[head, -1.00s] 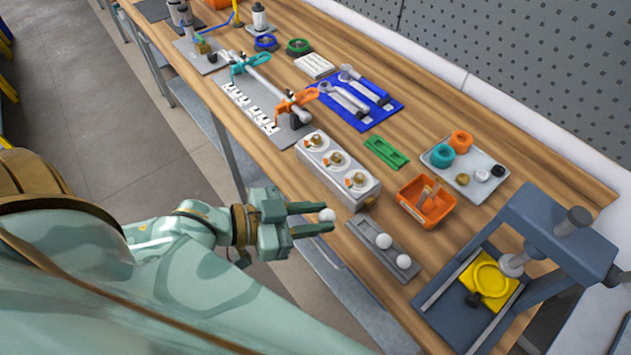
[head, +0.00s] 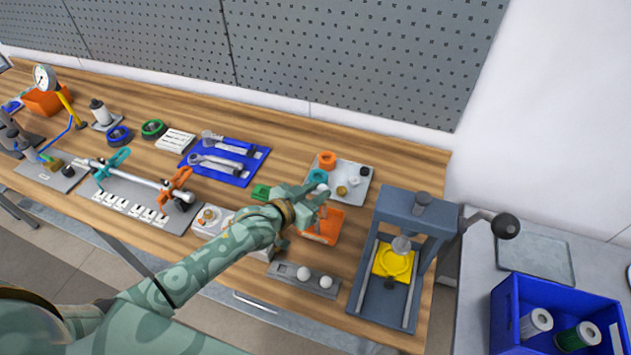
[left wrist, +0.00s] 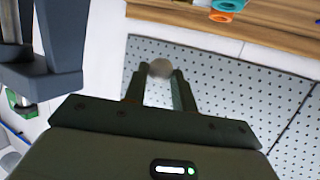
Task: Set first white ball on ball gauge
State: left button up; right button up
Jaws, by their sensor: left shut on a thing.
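My left gripper (head: 320,194) is raised over the bench by the orange bin, with its fingers toward the press. In the left wrist view its two fingers (left wrist: 160,88) are shut on a pale ball (left wrist: 160,69) at the tips. I cannot make out this ball clearly in the head view. A grey rack (head: 283,280) near the bench's front edge holds two white balls, one in the middle (head: 303,273) and one at the right (head: 326,281); its left seat is empty. The blue-grey press (head: 407,213) has a yellow ringed plate (head: 393,265) in it. I cannot tell which fixture is the ball gauge. My right gripper is not in view.
The orange bin (head: 325,232) lies beneath my gripper, and a grey tray (head: 352,190) with small rings and knobs lies behind it. The press frame stands tall to the right. A blue crate (head: 547,290) with cans is at the far right. Pegboard (head: 330,50) backs the bench.

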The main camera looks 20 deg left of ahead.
pick_arm(q)
jog(key=shift+f, duration=0.4)
notch_tip(320, 180, down, 4)
jog(key=b, duration=0.4)
jog(key=shift+b, duration=0.35)
notch_tip(320, 180, down, 2)
jog(key=shift+b, duration=0.65)
jog(key=shift+f, duration=0.2)
jog(key=o, duration=1)
jog(key=p+v, duration=0.2)
jog(key=v, duration=1.4)
jog(key=shift+s+r, duration=0.1)
jog(key=shift+s, duration=0.15)
